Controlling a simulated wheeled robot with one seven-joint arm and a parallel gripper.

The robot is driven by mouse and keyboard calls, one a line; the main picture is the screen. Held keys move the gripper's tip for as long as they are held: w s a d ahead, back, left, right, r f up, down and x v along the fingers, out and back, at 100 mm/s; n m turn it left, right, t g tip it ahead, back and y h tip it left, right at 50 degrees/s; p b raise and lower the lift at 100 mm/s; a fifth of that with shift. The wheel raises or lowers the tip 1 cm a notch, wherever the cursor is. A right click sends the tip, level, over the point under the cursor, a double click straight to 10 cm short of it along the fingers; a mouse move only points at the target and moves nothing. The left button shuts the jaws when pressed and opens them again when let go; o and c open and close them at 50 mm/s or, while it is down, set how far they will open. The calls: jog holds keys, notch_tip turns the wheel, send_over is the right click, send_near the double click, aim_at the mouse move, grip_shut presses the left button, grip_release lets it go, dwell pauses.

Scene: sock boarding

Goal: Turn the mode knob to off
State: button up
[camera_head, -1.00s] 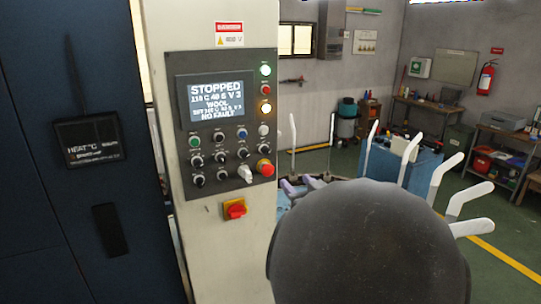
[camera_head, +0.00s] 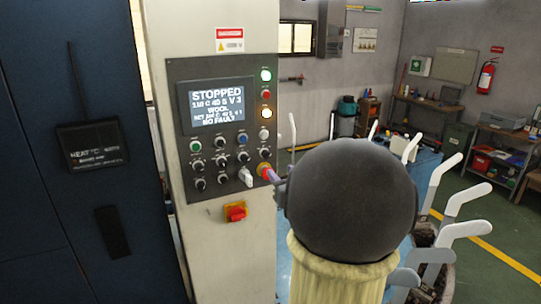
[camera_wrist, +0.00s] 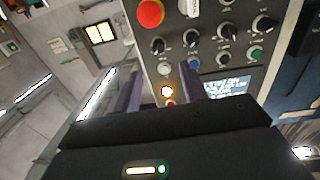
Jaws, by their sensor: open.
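The control panel (camera_head: 222,130) carries several black knobs, such as one (camera_head: 197,165) at its lower left, and a larger white knob (camera_head: 246,177) near its bottom edge. The labels are too small to tell which is the mode knob. In the wrist view the panel is turned over, with the white knob (camera_wrist: 189,7) at the top and black knobs (camera_wrist: 226,29) below it. My gripper (camera_wrist: 160,86) is open and empty, its two purple fingers apart and pointing at the panel. In the head view my round dark arm link hides most of it; a fingertip shows beside the red button.
A red mushroom button (camera_head: 263,170) sits right of the white knob. A red-and-yellow switch (camera_head: 236,212) is below the panel. White upright boards (camera_head: 447,182) stand at the right. A dark blue cabinet (camera_head: 60,220) is at the left.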

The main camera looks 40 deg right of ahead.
aim_at(268, 157)
jog(key=p+x, duration=0.3)
jog(key=x, duration=0.5)
jog(key=shift+d, duration=0.15)
jog(key=shift+w+d, duration=0.2)
jog(key=shift+w, duration=0.45)
grip_shut()
